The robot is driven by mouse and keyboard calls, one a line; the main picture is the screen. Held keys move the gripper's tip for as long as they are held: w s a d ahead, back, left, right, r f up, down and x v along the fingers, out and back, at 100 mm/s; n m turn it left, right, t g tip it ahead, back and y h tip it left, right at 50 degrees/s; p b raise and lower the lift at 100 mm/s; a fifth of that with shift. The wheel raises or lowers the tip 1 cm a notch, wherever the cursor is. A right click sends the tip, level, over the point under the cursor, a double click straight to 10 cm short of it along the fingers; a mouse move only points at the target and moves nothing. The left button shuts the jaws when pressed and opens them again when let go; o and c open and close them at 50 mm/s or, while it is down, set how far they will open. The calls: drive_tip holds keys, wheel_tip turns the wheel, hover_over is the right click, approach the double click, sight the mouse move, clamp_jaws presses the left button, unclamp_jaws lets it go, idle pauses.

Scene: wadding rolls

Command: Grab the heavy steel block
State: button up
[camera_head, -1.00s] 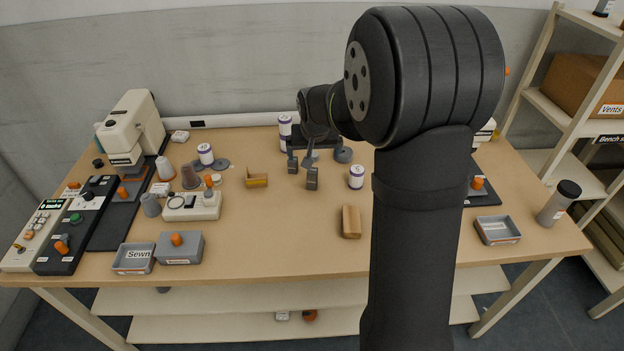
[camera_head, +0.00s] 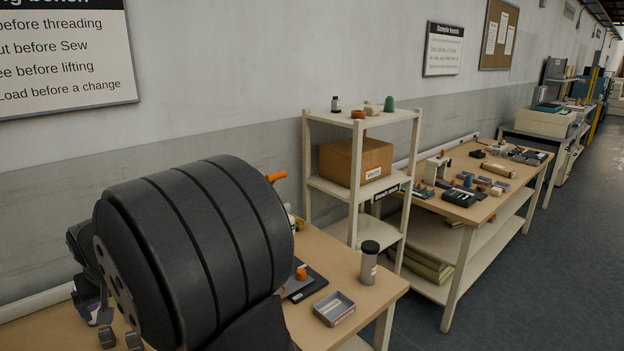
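I cannot make out a heavy steel block in this view. My gripper (camera_head: 121,338) shows at the lower left, low over the near bench (camera_head: 372,301). Its two grey fingertips stand apart, with nothing seen between them. My large dark arm joint hides much of the near bench, and most of that bench's left part is out of view.
A grey tray (camera_head: 334,309), a dark-lidded canister (camera_head: 369,262) and a black plate (camera_head: 306,285) are on the near bench. Beyond stands a shelf unit (camera_head: 352,209) with a cardboard box (camera_head: 356,163). A second bench (camera_head: 478,213) holds many small items.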

idle(0.4)
drive_tip(key=c, duration=1)
drive_tip(key=m, duration=0.3)
approach(130, 339)
drive_tip(key=shift+t+h, duration=0.3)
drive_tip(key=shift+h, duration=0.1)
drive_tip(key=x, duration=0.8)
drive_tip(key=shift+s+a, duration=0.25)
drive_tip(key=shift+a, duration=0.05)
drive_tip(key=shift+w+x, duration=0.15)
drive_tip(key=shift+x, duration=1.35)
drive_tip(key=shift+w+x, duration=0.2)
drive_tip(key=shift+x, duration=1.3)
